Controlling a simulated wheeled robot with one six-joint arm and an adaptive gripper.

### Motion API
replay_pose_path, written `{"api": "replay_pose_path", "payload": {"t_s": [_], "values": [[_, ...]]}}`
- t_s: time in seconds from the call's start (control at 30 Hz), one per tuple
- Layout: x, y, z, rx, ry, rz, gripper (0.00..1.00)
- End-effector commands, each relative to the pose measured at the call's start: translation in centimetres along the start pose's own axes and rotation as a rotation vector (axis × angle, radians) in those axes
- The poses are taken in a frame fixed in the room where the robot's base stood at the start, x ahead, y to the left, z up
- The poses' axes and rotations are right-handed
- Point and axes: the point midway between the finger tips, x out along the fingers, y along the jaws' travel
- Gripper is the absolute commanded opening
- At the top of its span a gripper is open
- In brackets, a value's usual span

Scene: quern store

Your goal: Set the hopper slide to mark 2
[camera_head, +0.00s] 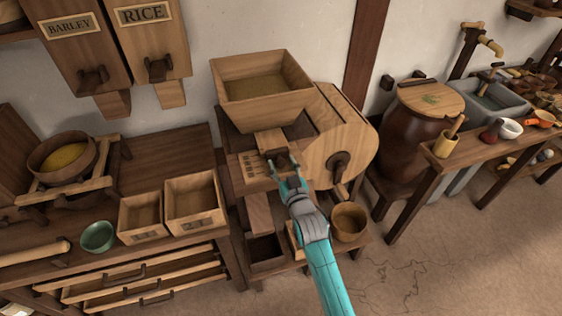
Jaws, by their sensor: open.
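The wooden hopper (262,88), an open box with grain-coloured contents, sits on top of the mill at the centre. Below its front is the light wooden slide (268,139), with a dark knob (274,154) at its front end. A board with several dark marks (251,171) lies left of the knob; the marks are too small to read, so I cannot tell which one the slide stands at. My gripper (281,163) is open, with its fingertips at the knob. They partly cover it, and I cannot tell whether they touch it.
The round wooden mill housing (335,135) with a dark crank hub (338,161) stands close to the right of my gripper. A wooden bowl (348,221) is below right. Two wooden boxes (193,197) and a green bowl (97,236) stand on the left bench.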

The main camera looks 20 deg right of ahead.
Motion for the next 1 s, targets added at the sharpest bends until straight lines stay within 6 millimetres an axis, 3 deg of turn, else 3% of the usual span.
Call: {"api": "replay_pose_path", "payload": {"t_s": [0.2,0.5,0.57,0.73,1.0], "values": [[1.5,0.0,0.0,0.0,0.001,0.0,0.56],[1.6,0.0,0.0,0.0,0.0,0.0,0.56],[1.6,0.0,0.0,0.0,0.0,0.0,0.44],[1.6,0.0,0.0,0.0,0.0,0.0,0.01],[1.0,0.0,0.1,0.0,0.0,0.0,0.0]]}}
